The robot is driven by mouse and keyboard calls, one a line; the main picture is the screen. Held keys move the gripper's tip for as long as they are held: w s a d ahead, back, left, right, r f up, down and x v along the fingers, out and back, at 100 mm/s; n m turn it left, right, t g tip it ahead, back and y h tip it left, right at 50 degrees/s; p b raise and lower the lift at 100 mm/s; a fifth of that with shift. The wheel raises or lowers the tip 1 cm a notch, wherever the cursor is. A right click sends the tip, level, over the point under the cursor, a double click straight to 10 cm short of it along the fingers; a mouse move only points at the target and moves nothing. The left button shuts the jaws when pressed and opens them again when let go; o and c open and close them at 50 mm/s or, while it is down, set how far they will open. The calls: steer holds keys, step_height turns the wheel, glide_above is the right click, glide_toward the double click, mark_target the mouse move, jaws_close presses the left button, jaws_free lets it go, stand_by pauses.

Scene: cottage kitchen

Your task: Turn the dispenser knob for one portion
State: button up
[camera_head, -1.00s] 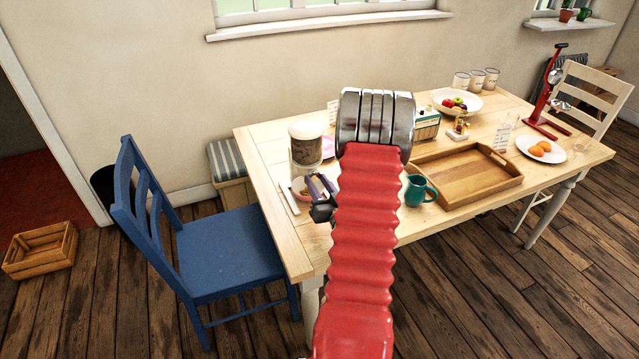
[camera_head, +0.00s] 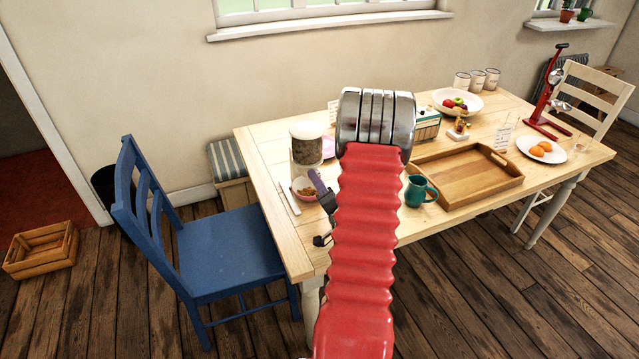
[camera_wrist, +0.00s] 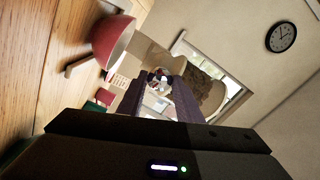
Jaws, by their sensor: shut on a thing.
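The dispenser (camera_head: 307,152) stands upright at the left end of the table, with a pale lid and brown contents behind a clear wall. It also shows tilted in the wrist view (camera_wrist: 205,90). A bowl (camera_head: 306,190) with brownish contents sits at its foot; its red side shows at upper left in the wrist view (camera_wrist: 110,40). My gripper (camera_wrist: 160,84) has its purple fingers shut on the small dark and shiny knob (camera_wrist: 158,76) at the dispenser's front. In the head view my gripper (camera_head: 317,181) is right of the bowl, partly hidden by my arm.
A white strip-like item (camera_head: 289,198) lies left of the bowl. A teal mug (camera_head: 416,192) and a wooden tray (camera_head: 462,178) are to the right of my arm. A blue chair (camera_head: 215,245) stands at the table's left end.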

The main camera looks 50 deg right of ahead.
steer(key=shift+m, duration=1.5)
steer(key=shift+d, duration=0.1)
steer(key=o, duration=1)
steer(key=shift+o, duration=0.2)
steer(key=v, duration=1.4)
steer(key=shift+w+f, duration=0.1)
